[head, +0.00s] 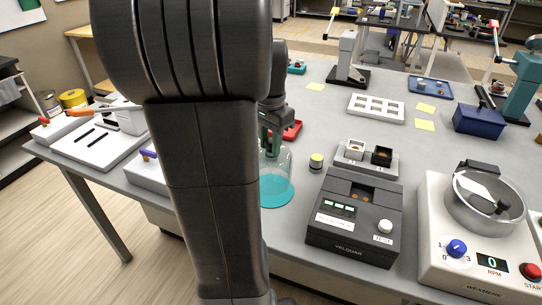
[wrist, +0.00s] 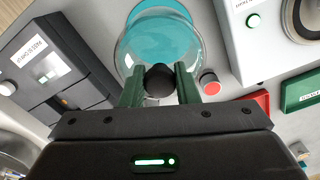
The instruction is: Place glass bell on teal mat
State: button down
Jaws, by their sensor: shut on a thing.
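The glass bell (head: 277,163) is a clear dome, partly hidden by my arm in the head view. In the wrist view, the bell (wrist: 124,56) has a black knob (wrist: 159,82) on top. My gripper (wrist: 158,88) is shut on that knob, with a green finger on each side; it also shows in the head view (head: 270,138). The round teal mat (head: 277,194) lies on the grey table under and in front of the bell. In the wrist view the mat (wrist: 165,14) reaches past the bell's upper edge. I cannot tell whether the bell touches it.
A yellow-topped knob (head: 316,160) stands right of the bell. A white box (head: 148,172) is at left.

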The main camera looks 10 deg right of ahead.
aim_at(270, 151)
jog(key=shift+f, duration=1.75)
jog(key=shift+f, duration=0.2)
jog(key=c, duration=1.1)
grip_release()
jog(key=shift+r, duration=0.15)
notch_tip(270, 151, up, 12)
jog(key=shift+r, duration=0.1)
